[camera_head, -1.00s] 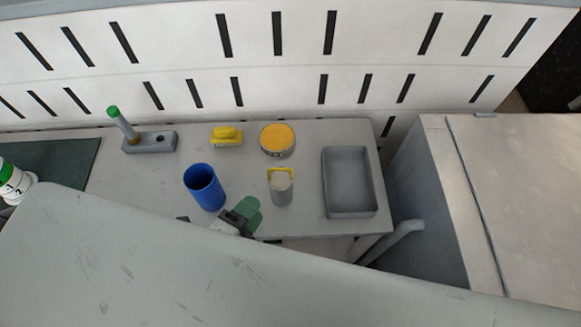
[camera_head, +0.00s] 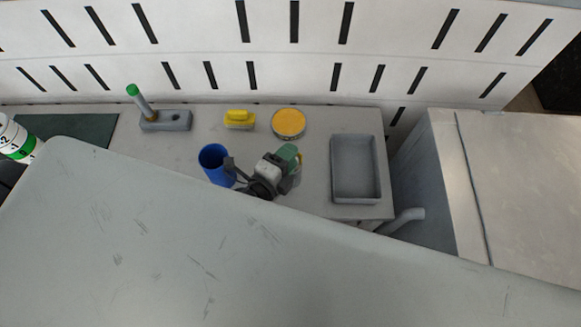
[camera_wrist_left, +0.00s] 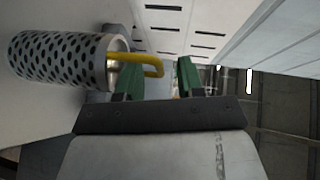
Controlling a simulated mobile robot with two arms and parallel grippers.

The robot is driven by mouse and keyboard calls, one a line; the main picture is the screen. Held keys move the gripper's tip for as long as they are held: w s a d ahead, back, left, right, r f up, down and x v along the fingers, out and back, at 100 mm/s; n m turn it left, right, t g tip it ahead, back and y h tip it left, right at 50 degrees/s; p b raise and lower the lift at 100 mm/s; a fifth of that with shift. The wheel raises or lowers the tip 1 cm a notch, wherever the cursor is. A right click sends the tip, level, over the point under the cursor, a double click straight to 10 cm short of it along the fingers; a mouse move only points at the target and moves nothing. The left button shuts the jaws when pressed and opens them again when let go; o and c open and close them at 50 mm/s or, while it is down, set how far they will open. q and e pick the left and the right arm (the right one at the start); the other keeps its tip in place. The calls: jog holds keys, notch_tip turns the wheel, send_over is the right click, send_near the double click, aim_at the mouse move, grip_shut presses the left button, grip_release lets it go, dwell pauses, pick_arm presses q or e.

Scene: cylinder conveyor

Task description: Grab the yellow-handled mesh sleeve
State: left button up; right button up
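The mesh sleeve (camera_wrist_left: 62,58) is a grey perforated cylinder with a yellow handle (camera_wrist_left: 153,68). In the left wrist view it is at the left, and the handle's bent end shows in the gap between my left gripper's green fingers (camera_wrist_left: 160,78). The fingers are apart; I cannot tell whether one touches the handle. My right gripper is not in view.
A blue cup (camera_head: 214,166) stands close left of my gripper. A grey tray (camera_head: 355,196) is to the right. Behind are a yellow brush (camera_head: 240,119), a yellow-topped round tin (camera_head: 289,123) and a grey block (camera_head: 176,122) with a green-tipped rod. A large grey surface hides the front.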

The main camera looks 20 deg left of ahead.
pick_arm(q)
grip_shut()
jog(key=shift+r, duration=0.1)
dwell(0.4)
